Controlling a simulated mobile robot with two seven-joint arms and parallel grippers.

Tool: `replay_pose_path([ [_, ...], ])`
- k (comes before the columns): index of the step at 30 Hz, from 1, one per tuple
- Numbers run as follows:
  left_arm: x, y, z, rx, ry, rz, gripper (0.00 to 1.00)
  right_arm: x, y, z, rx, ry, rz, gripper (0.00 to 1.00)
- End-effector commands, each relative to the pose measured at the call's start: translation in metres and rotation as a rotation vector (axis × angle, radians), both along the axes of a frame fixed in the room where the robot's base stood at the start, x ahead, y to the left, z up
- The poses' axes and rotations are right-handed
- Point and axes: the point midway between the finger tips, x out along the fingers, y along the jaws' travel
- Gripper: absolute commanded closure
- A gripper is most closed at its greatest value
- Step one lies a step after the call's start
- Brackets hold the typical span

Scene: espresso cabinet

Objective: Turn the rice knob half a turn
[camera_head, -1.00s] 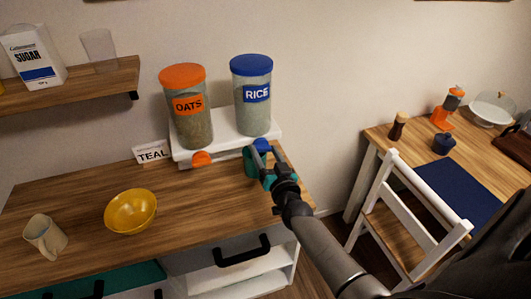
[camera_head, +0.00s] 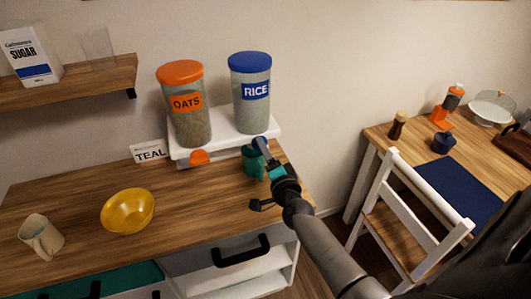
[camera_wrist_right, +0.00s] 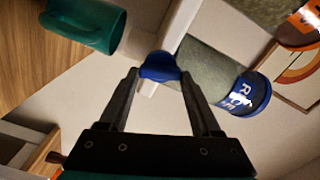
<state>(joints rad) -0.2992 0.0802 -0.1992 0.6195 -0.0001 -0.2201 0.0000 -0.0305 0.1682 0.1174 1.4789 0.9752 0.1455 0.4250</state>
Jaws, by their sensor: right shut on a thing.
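The rice canister (camera_head: 252,103) with a blue lid and blue label stands on the right of the white dispenser stand (camera_head: 228,140). It also shows in the right wrist view (camera_wrist_right: 205,65). The blue rice knob (camera_wrist_right: 160,66) sits below it, between the fingertips of my right gripper (camera_wrist_right: 160,76). In the head view my right gripper (camera_head: 264,148) reaches the stand's front, shut on the knob and mostly hiding it. The knob's exact angle is hard to tell. My left gripper is not in view.
A teal mug (camera_head: 253,163) stands close beside the right gripper; it also shows in the wrist view (camera_wrist_right: 88,22). The oats canister (camera_head: 190,117) and its orange knob (camera_head: 200,157) are to the left. A yellow bowl (camera_head: 127,211) and a beige mug (camera_head: 41,236) stand further left.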

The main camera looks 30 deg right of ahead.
Motion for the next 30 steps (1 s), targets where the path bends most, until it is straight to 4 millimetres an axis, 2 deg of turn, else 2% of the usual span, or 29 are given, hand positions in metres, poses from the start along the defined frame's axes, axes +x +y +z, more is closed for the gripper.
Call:
replay_pose_path([
  [6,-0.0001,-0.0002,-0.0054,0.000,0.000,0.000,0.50,-0.0003,0.0000,-0.0017,0.180,-0.043,0.000,0.91],
  [15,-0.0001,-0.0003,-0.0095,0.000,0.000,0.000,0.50,-0.0002,0.0003,-0.0024,0.349,-0.083,0.001,0.91],
  [30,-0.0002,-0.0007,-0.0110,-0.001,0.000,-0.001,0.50,-0.0003,0.0001,-0.0020,0.426,-0.101,0.000,0.91],
])
